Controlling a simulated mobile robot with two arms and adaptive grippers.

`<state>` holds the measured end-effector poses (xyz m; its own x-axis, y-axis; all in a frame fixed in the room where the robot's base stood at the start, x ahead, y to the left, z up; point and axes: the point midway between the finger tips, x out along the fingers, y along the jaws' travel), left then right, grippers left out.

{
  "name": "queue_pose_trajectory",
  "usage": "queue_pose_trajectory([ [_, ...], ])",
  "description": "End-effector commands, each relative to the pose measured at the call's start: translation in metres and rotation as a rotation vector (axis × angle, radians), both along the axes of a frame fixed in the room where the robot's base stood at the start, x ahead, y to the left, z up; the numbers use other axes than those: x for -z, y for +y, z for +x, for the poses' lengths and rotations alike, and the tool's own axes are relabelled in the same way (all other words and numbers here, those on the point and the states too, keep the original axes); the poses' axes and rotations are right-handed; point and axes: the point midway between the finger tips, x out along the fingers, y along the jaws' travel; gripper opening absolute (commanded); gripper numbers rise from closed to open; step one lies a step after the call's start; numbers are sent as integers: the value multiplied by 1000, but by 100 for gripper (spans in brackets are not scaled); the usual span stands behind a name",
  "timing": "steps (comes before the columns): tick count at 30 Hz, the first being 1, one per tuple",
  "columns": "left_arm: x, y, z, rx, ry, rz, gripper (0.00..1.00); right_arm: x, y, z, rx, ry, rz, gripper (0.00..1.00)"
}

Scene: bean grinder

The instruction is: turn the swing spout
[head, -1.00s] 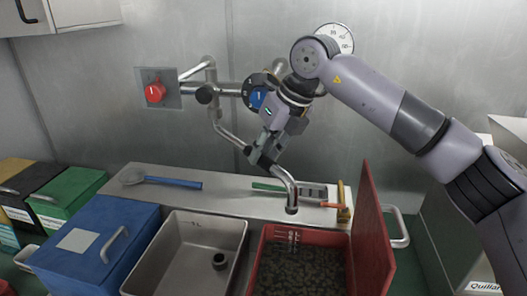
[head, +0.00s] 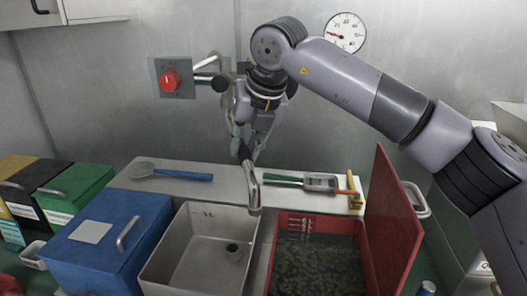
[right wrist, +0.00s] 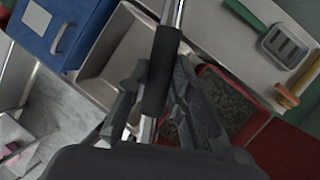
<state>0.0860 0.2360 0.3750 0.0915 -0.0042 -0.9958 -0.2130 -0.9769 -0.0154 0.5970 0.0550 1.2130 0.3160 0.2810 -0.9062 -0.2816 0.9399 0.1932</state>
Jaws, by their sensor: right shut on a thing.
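The swing spout (head: 253,191) is a shiny metal pipe with a bent-down end. In the head view its tip hangs near the right rim of the grey sink (head: 180,237), close to the gap before the red bin (head: 272,262). My right gripper (head: 246,150) is shut on the spout. In the right wrist view, the fingers of my right gripper (right wrist: 160,105) lie on both sides of the spout's black sleeve (right wrist: 160,70). My arm and gripper hide most of the pipe's wall end. My left gripper is not in view.
The red bin holds dark contents, and its red lid (head: 392,215) stands open at its right. A blue box (head: 80,262) is left of the sink. A blue-handled strainer (head: 185,175) and a green-handled turner (head: 320,182) lie on the ledge. A red knob (head: 170,80) is on the wall.

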Motion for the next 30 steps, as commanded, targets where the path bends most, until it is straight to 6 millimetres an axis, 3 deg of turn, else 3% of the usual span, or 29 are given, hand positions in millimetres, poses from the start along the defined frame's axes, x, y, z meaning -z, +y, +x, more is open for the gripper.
queue_pose_trajectory([
  [4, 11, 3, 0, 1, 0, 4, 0, 1, 22, -5, 114, -3, -1, 0],
  [15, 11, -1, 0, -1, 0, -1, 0, -2, 65, -8, 343, 0, 2, 0],
  [30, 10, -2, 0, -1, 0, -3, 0, -2, 79, -6, 419, -1, 3, 0],
])
